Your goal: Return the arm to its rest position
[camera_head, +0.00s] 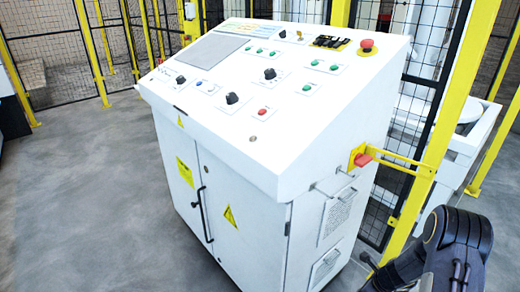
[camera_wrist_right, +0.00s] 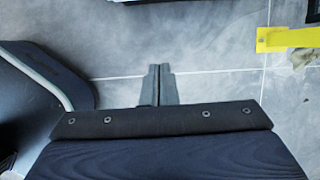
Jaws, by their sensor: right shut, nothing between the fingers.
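My right arm (camera_head: 450,245) shows at the lower right of the head view, folded beside the control cabinet (camera_head: 245,215); its gripper is not visible there. In the right wrist view my right gripper (camera_wrist_right: 160,68) is shut, its two fingers together and empty above the grey floor. It touches nothing that I can see. My left gripper and left arm are not in view.
The white cabinet has a sloped panel (camera_head: 225,110) with knobs, buttons and a red emergency stop (camera_head: 366,45). Yellow posts (camera_head: 455,110) and mesh fencing stand behind. Floor (camera_head: 90,200) at left is clear.

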